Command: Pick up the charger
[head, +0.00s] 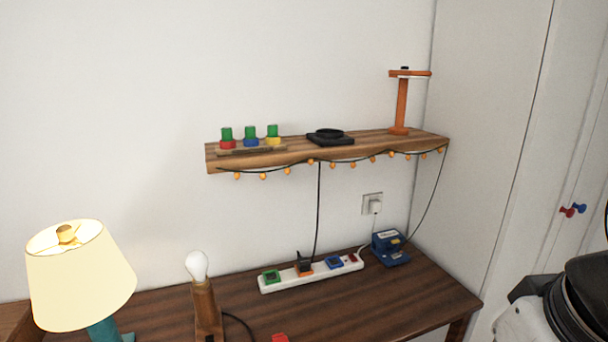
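No label tells me for certain which thing is the charger. A black device with a round top (330,137) lies on the wall shelf, and a black cord hangs below it to the power strip. A blue boxy device (389,248) sits at the back right of the table, beside the strip's right end. A white plug (375,205) is in the wall socket above it. A black and white part of my own body shows at the lower right. My gripper's fingers are not in view.
The wooden shelf (370,146) also bears green-topped colored pieces (250,139) and an orange stand (402,105); bulbs hang along its edge. The dark table (400,297) bears a white power strip (290,283), a bare-bulb lamp (205,300) and a shaded lamp (80,275). Its right front is clear.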

